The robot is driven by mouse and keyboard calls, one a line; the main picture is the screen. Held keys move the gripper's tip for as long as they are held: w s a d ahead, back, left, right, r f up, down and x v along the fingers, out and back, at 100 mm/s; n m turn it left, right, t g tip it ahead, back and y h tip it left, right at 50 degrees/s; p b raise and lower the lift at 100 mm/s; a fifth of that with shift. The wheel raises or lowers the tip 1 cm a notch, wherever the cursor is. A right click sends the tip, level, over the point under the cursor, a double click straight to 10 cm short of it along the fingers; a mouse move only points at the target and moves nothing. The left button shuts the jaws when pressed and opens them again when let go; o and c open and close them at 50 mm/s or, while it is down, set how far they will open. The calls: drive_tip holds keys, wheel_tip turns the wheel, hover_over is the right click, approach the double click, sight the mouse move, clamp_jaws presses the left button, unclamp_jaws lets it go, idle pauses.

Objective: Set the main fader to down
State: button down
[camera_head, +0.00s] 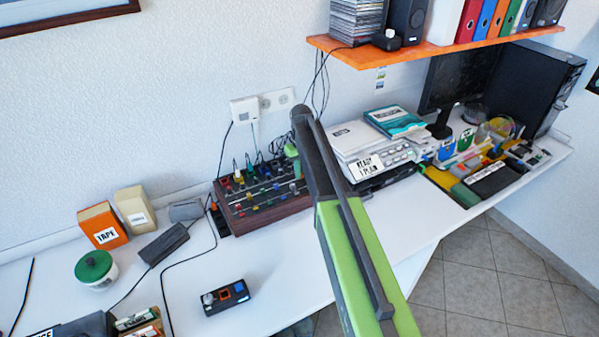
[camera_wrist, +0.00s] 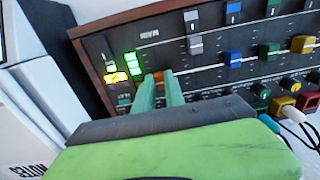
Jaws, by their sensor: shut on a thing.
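The mixer (camera_head: 262,208) is a dark panel with wooden sides, standing on the white desk against the wall. In the head view my dark and green arm reaches to the mixer's right end and hides the fingertips.
A grey fader (camera_wrist: 194,45), a blue fader (camera_wrist: 232,55) and coloured knobs (camera_wrist: 285,104) sit to the right of my fingers. Lit green and yellow indicators (camera_wrist: 117,76) are to the left. White equipment (camera_head: 372,150) stands right of the mixer. An orange shelf (camera_head: 430,48) hangs above.

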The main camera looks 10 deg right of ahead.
drive_tip(key=shift+s+a, duration=0.1)
idle(0.7)
drive_tip(key=s, duration=0.2)
drive_tip(key=s+d, duration=0.1)
drive_tip(key=shift+s+d, duration=0.1)
drive_tip(key=shift+s, duration=0.3)
drive_tip(key=c, duration=1.4)
unclamp_jaws()
drive_tip(key=shift+w, duration=0.1)
drive_tip(key=shift+r, duration=0.1)
wheel_tip(320, 180, up, 17)
drive_tip(key=p, duration=1.7)
